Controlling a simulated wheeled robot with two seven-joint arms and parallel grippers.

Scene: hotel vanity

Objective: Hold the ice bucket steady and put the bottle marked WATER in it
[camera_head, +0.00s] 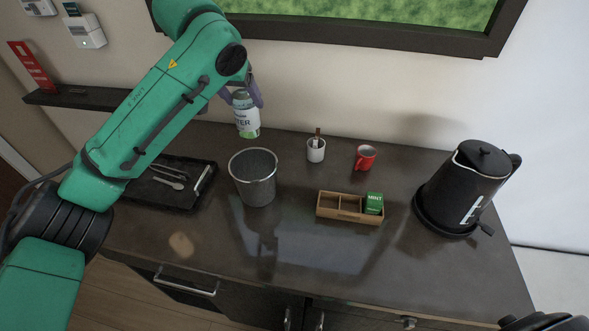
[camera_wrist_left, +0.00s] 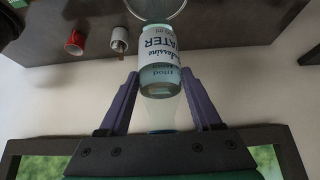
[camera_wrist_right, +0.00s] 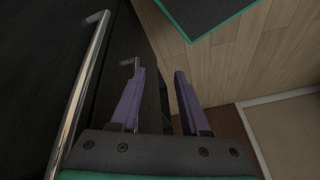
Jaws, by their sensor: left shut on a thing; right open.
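The WATER bottle (camera_head: 247,122), clear with a white label and a green lower band, is upright behind the ice bucket in the head view. My left gripper (camera_head: 244,92) is shut on its upper part. The left wrist view shows the bottle (camera_wrist_left: 160,62) between the two purple fingers. Whether its base touches the counter is unclear. The grey ice bucket (camera_head: 253,188) with a shiny rim stands upright on the counter, looking empty; no gripper touches it. My right gripper (camera_wrist_right: 160,75) is open and empty beside the dark cabinet front, low and away from the bucket.
A black tray (camera_head: 205,186) with cutlery lies left of the bucket. A white cup (camera_head: 316,152), a red mug (camera_head: 365,158), a wooden box (camera_head: 341,215) holding a green MINT packet (camera_head: 374,203), and a black kettle (camera_head: 468,185) stand to the right. The front counter is clear.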

